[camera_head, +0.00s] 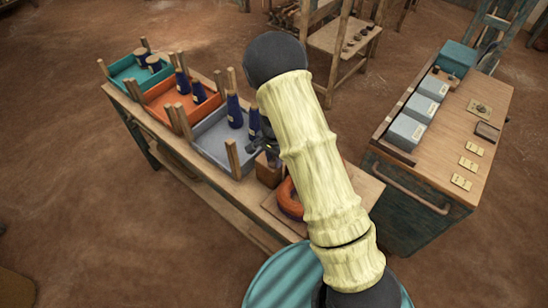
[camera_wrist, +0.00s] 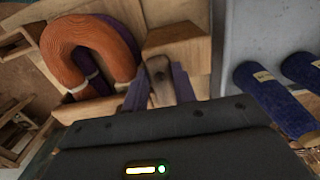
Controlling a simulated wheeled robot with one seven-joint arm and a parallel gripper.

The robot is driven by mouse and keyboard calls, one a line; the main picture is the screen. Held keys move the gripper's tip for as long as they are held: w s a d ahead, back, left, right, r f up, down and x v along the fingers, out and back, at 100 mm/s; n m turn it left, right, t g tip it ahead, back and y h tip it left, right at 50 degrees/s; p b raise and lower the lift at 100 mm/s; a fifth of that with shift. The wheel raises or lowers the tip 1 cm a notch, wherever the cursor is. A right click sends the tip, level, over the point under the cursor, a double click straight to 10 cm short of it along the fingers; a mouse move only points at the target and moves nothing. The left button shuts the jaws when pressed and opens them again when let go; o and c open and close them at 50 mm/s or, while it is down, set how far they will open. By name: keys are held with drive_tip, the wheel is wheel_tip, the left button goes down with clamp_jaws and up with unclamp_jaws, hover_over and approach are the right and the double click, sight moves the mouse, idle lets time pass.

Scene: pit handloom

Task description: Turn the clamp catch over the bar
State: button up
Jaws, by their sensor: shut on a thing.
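In the wrist view my gripper (camera_wrist: 160,88) has its two dark purple-grey fingers on either side of a small brown wooden catch (camera_wrist: 159,72) and is shut on it. The catch sits against a pale wooden clamp block (camera_wrist: 180,42). A pale wooden bar (camera_wrist: 90,108) runs left from there, across the ends of an orange hank (camera_wrist: 75,40). Whether the catch lies over the bar is hidden by the fingers and the gripper body. In the head view my gripper (camera_head: 258,148) is small and dark beside the wooden block (camera_head: 268,171), partly hidden behind my arm.
The long bench carries a grey tray (camera_head: 212,126), an orange tray (camera_head: 158,92) and a teal tray (camera_head: 122,66) with blue cones and spools, between upright wooden posts. A cabinet (camera_head: 440,180) with grey boxes stands at the right. Open floor lies left of the bench.

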sight(274, 161)
drive_tip(key=o, duration=1)
drive_tip(key=shift+r, duration=0.15)
wheel_tip(274, 161, up, 17)
drive_tip(key=b, duration=0.2)
drive_tip(key=shift+b, duration=0.35)
drive_tip(key=shift+r, duration=0.1)
drive_tip(key=s+d+n+t, duration=0.1)
drive_tip(key=s+d+n, duration=0.3)
drive_tip(key=s, duration=0.5)
drive_tip(key=s+d+r+n+t, duration=0.1)
drive_tip(key=s+d+n, duration=0.4)
drive_tip(key=s, duration=0.4)
drive_tip(key=shift+d+t, duration=0.3)
drive_tip(key=shift+d, duration=0.05)
